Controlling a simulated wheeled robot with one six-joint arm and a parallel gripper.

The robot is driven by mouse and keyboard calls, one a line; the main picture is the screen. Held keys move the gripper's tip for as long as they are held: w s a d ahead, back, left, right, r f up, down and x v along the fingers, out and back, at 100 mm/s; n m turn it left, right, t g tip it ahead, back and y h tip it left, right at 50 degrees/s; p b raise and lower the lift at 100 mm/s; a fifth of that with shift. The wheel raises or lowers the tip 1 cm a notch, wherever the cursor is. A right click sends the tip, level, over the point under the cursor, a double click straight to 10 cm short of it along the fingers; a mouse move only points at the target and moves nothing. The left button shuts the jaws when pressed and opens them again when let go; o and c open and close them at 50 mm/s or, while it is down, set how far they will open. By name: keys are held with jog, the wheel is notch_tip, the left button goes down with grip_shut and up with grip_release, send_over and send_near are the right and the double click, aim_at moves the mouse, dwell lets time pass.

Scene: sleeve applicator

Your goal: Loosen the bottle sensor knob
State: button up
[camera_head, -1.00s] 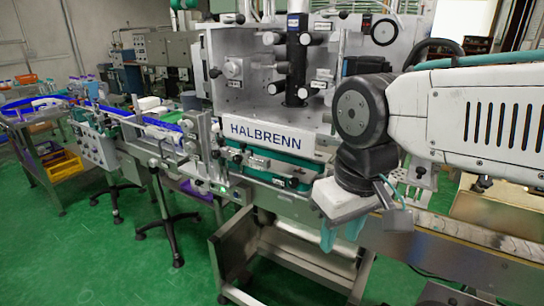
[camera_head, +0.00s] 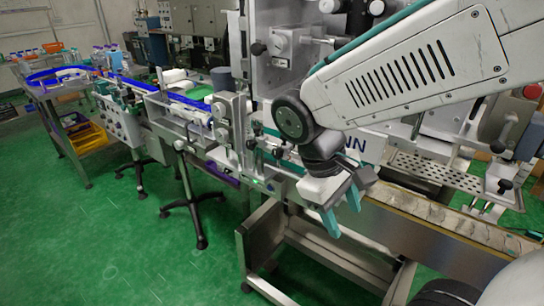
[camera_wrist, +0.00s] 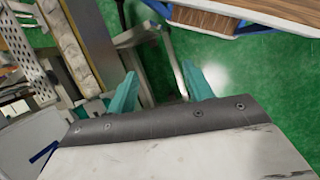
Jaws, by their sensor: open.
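My gripper (camera_head: 342,212) hangs in front of the machine's conveyor, its two teal fingers pointing down, apart and empty. The fingers also show in the wrist view (camera_wrist: 160,92), with nothing between them. The labelling machine (camera_head: 285,75) stands behind my arm, which hides much of it. I cannot tell which knob is the bottle sensor's. My gripper touches none of them.
The conveyor (camera_head: 420,214) runs along the machine's front, with a steel frame (camera_head: 310,255) below it. At left are a side conveyor with blue rails (camera_head: 130,83) and a yellow bin (camera_head: 87,137). The green floor (camera_head: 120,240) at front left is clear.

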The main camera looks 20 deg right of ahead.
jog(key=w+a+f+n+t+h, duration=0.2)
jog(key=w+f+n+h, duration=0.3)
jog(key=w+n+h, duration=0.4)
jog(key=n+t+h, duration=0.2)
jog(key=n+t, duration=0.6)
jog(key=t, duration=0.2)
send_near(275, 155)
jog(key=d, duration=0.1)
jog(key=shift+n, duration=0.3)
jog(key=x, duration=0.8)
jog(key=shift+w+a+f, duration=0.1)
jog(key=shift+w+f, duration=0.05)
jog(key=shift+w, duration=0.1)
jog(key=c, duration=1)
